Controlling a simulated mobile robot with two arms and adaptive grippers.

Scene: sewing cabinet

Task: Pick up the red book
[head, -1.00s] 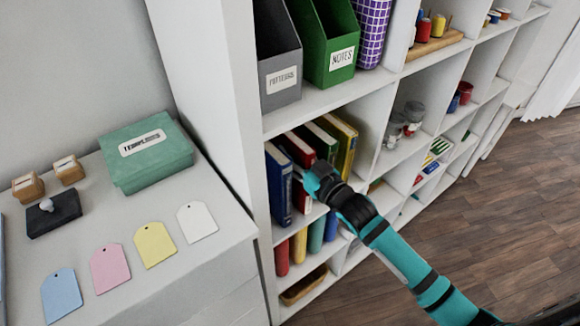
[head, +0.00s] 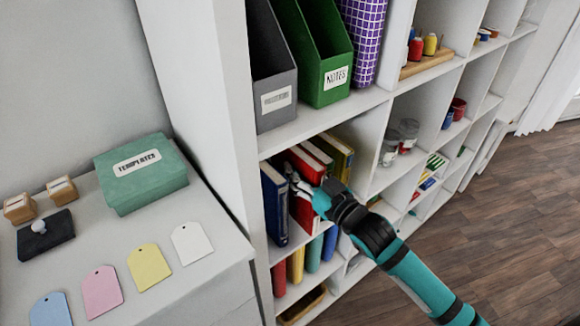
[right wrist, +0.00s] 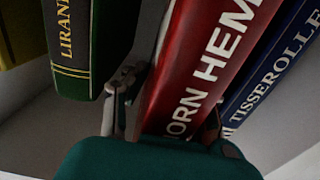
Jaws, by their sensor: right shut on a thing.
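The red book (head: 308,165) stands upright in a shelf compartment, between a blue book and a green book. In the right wrist view its red spine (right wrist: 205,65) with white letters fills the middle. My right gripper (head: 303,190) is shut on the red book, with one finger on each side of the spine; the fingers also show in the right wrist view (right wrist: 168,112). Part of the spine is hidden behind the gripper. My left gripper is not in view.
The blue book (head: 274,205) and the green book (right wrist: 75,45) stand close on either side. A yellow book (head: 340,155) is farther right. The grey file box (head: 276,100) sits on the shelf above. A white cabinet top with a teal box (head: 142,172) is at left.

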